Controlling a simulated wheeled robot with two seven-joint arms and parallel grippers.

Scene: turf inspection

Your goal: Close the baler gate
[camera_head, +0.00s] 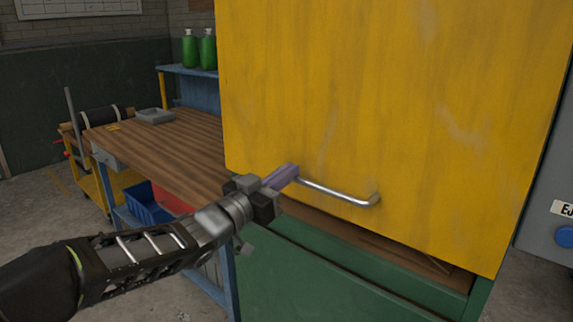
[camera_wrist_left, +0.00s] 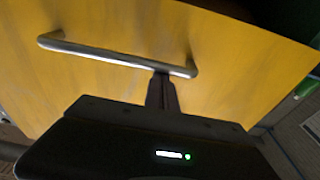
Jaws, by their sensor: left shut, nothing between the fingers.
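The yellow baler gate (camera_head: 380,110) fills the middle of the head view. Its lower edge slants, and a dark gap with brown material shows between it and the green baler body (camera_head: 300,275). A silver bar handle (camera_head: 345,193) sits near the gate's lower edge; it also shows in the left wrist view (camera_wrist_left: 110,53). My left gripper (camera_head: 288,174) is shut and empty, with its fingertips at the left end of the handle. In the left wrist view its fingers (camera_wrist_left: 162,92) overlap the bar; I cannot tell whether they touch. My right gripper is out of view.
A wooden workbench (camera_head: 165,150) with a grey tray (camera_head: 155,116) stands left of the baler, with a blue bin (camera_head: 147,207) below. Green bottles (camera_head: 199,48) stand on a shelf behind. A grey box with a blue button (camera_head: 564,237) is at the right.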

